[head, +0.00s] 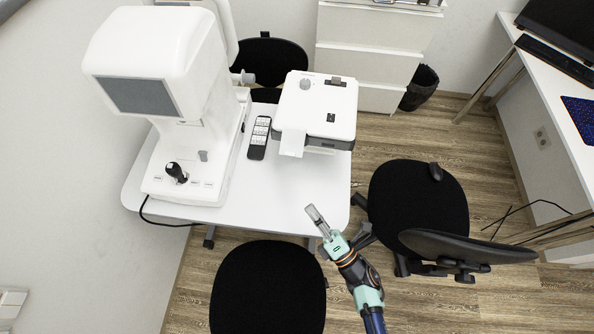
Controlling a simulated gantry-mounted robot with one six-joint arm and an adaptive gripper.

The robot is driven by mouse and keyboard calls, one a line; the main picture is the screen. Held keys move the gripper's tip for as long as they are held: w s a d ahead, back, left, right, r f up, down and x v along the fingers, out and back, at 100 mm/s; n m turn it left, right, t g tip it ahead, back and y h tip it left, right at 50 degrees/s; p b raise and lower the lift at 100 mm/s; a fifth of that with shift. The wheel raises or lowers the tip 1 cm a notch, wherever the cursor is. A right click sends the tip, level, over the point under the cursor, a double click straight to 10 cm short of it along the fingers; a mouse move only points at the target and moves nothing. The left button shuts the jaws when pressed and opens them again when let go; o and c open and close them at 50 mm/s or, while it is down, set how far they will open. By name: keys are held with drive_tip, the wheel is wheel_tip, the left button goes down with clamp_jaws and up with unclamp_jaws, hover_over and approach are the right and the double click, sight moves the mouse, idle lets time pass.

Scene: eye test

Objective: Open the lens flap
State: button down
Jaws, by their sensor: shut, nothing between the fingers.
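A large white eye-test machine (165,60) stands on the left of the white table, with a grey screen (138,96) and a black joystick (176,172). A smaller white box-shaped device (318,105) stands to its right, with a knob and dark parts on top and a white sheet or tongue at its front left. I cannot make out for certain which part is the lens flap, or whether it is open. My gripper (312,211) is shut and empty. In the picture it overlaps the table's front right edge, below the white box device and apart from it.
The white table (270,200) is bare along its front. A black remote (259,138) lies between the devices. Black chairs stand in front (268,290) and to the right (415,200). A cable (165,222) hangs at the front left. Drawers (372,50) stand behind.

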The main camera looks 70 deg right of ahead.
sight(293, 141)
drive_tip(key=s+d+r+x, duration=0.1)
drive_tip(key=s+d+x, duration=0.1)
drive_tip(key=x, duration=1.1)
drive_tip(key=shift+p, duration=0.4)
drive_tip(key=shift+r, duration=0.15)
